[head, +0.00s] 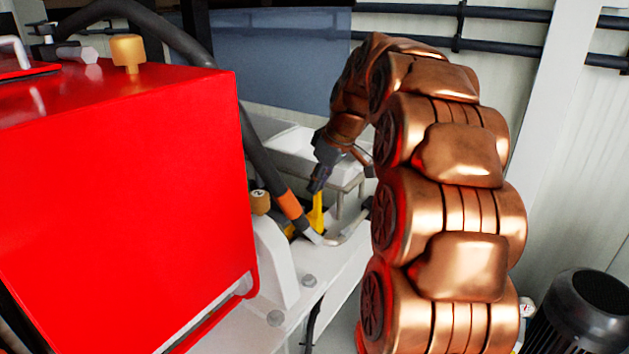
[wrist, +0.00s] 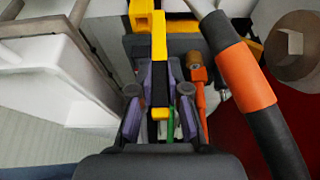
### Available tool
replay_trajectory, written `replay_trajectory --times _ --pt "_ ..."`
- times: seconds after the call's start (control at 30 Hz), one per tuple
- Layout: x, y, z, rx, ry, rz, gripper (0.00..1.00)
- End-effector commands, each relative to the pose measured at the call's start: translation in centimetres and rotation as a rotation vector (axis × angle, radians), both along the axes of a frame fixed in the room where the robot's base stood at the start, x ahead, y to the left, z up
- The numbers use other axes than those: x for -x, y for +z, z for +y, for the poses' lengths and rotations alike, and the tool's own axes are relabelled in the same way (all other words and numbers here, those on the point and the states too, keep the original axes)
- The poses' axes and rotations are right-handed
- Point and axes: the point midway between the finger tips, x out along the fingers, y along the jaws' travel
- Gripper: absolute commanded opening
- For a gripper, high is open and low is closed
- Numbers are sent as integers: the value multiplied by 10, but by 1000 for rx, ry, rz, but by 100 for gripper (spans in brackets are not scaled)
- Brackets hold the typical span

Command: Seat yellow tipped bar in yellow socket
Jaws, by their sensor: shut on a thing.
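My gripper (head: 319,184) points down behind the red housing and is shut on a yellow bar (head: 317,211). In the wrist view, the purple-grey fingers of my gripper (wrist: 159,92) stand on both sides of the bar (wrist: 158,62), which runs up the picture away from them. A yellow block (wrist: 142,14), possibly the yellow socket, lies beside the bar's far end at the top. I cannot tell whether the bar touches it or sits in it. In the head view, the bar's lower end is among yellow parts near the hose, and the socket cannot be made out.
A black hose with an orange band (head: 289,205) runs close to the bar; the band also shows in the wrist view (wrist: 246,77). An orange part (wrist: 200,97) lies right of the fingers. The large red housing (head: 130,200) fills the left. A white tray (head: 290,148) stands behind.

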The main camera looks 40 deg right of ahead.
Motion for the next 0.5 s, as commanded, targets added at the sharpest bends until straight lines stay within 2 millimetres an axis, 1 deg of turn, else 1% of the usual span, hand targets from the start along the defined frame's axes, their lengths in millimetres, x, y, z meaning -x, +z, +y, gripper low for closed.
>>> replay_trajectory --times 0.03,0.2,0.5 --pt "-7 3 -4 0 0 1 0" --pt "-22 -1 -11 -3 0 2 0" --pt "-31 -3 -14 -2 0 2 0"
